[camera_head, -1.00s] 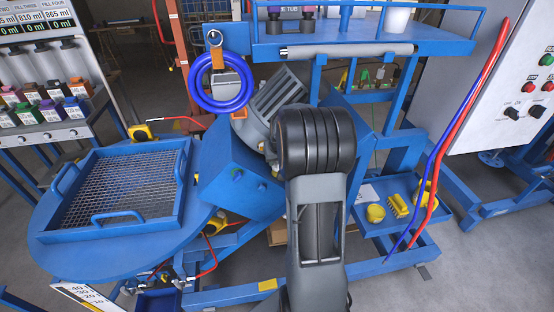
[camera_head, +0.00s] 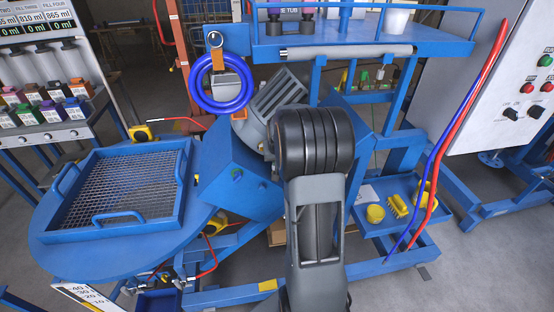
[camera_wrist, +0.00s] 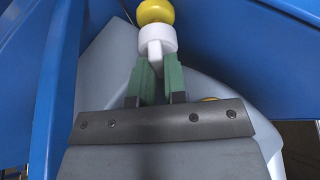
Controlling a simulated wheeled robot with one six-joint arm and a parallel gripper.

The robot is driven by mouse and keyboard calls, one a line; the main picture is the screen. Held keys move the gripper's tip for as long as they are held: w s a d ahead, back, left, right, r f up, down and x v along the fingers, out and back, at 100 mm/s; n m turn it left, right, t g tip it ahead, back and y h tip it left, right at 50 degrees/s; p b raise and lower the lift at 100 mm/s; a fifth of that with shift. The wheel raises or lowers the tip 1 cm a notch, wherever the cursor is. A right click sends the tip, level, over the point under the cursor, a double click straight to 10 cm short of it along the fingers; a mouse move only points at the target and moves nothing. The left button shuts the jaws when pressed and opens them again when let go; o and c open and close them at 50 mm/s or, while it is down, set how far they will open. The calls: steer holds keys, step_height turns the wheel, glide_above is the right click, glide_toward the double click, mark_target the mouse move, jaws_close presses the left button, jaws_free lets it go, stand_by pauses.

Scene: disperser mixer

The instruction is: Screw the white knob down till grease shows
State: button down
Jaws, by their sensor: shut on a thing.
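In the wrist view, the white knob (camera_wrist: 156,38) is a short round collar with a narrower white part below it. I cannot tell whether any grease shows. In the head view, my arm hides the gripper and the knob, in front of the blue machine (camera_head: 240,172) with its grey motor (camera_head: 275,105).
Blue machine panels stand close on both sides in the wrist view. In the head view, a blue mesh-bottomed tray (camera_head: 118,190) is at left and a blue ring (camera_head: 222,105) hangs above. A shelf (camera_head: 365,222) with yellow items and red and blue hoses (camera_head: 462,120) are at right.

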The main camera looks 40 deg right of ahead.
steer(key=shift+s+f, duration=0.1)
steer(key=shift+f, duration=0.2)
steer(key=c, duration=1.2)
jaws_free()
steer(key=shift+a, duration=0.2)
steer(key=shift+o, duration=0.2)
steer(key=shift+d, duration=0.35)
steer(key=shift+a, duration=0.1)
steer(key=shift+r, duration=0.1)
steer(key=shift+r, duration=0.15)
steer(key=b+v, duration=0.1)
steer(key=v, duration=1.2)
steer(key=shift+r, duration=0.25)
steer(key=shift+a, duration=0.1)
